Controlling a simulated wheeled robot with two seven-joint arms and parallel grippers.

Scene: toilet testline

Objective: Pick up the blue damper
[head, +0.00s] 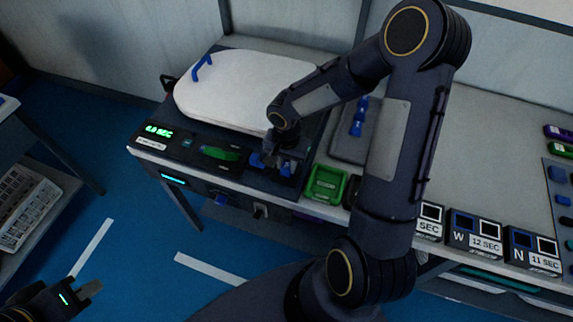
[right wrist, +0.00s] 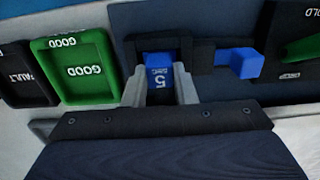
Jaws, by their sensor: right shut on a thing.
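The blue damper, a small block marked with a 5, shows in the right wrist view (right wrist: 159,72) between the two fingers of my right gripper (right wrist: 160,90). It sits at a dark holder, and I cannot tell whether it is lifted at all. In the head view my right gripper (head: 274,153) points down at the dark fixture on the bench's front edge and partly hides the damper. My left gripper (head: 88,291) is low at the bottom left, away from the bench, and its finger gap is unclear.
A blue block (right wrist: 247,63) sticks out beside the holder. A green GOOD tray (head: 325,184) and a dark FAULT tray (right wrist: 22,75) are close by. A white toilet lid (head: 240,88) lies behind. Timer boxes (head: 475,234) line the front edge at right.

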